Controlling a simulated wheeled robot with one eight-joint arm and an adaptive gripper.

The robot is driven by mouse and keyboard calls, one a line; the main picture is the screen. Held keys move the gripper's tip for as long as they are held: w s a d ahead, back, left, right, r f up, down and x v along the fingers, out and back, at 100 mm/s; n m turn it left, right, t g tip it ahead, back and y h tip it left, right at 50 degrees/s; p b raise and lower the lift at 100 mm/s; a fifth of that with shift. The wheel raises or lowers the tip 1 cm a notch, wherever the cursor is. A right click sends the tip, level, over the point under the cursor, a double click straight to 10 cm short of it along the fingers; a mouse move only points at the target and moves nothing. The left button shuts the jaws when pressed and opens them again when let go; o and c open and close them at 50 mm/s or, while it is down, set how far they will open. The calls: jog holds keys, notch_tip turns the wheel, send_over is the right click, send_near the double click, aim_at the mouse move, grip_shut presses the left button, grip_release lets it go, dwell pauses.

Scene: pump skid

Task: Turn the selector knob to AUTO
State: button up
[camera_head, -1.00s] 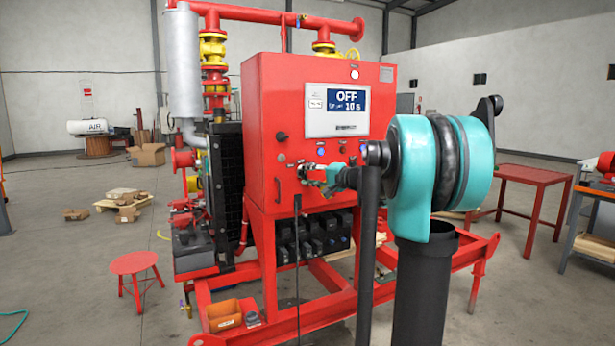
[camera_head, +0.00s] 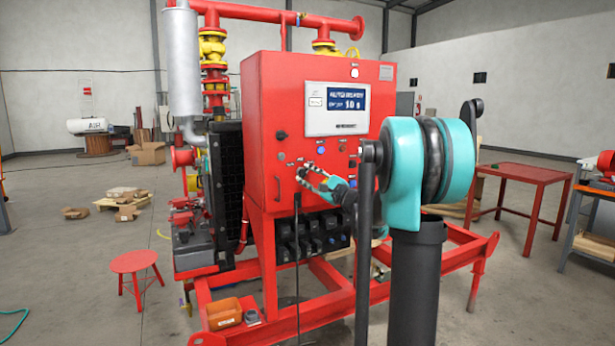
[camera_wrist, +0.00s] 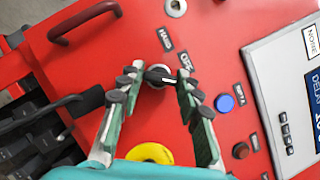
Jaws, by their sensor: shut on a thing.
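The selector knob (camera_wrist: 160,77) is small and black with a pale pointer line, on the red control panel (camera_head: 275,90). In the wrist view it sits between the two fingers of my gripper (camera_wrist: 157,75), which is shut on it. The labels HAND (camera_wrist: 166,38) and OFF (camera_wrist: 186,62) show beside the knob; no AUTO label is readable there. In the head view my gripper (camera_head: 305,172) is at the panel's lower part and hides the knob. The panel display (camera_head: 347,100) shows a line that seems to begin with AUTO, above 10 s.
A blue button (camera_wrist: 224,102) and a red button (camera_wrist: 240,150) lie right of the fingers. A yellow ring (camera_wrist: 150,153) is below the knob, near my gripper. A dark red handle (camera_wrist: 84,20) stands out at upper left. A red stool (camera_head: 134,262) is on the floor.

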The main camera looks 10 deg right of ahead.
jog(key=shift+m+t+h, duration=0.3)
jog(key=shift+m+t, duration=0.4)
jog(key=shift+m, duration=0.8)
jog(key=o, duration=1.2)
jog(key=shift+c, duration=0.2)
jog(key=shift+f, duration=0.1)
jog(key=v, duration=1.2)
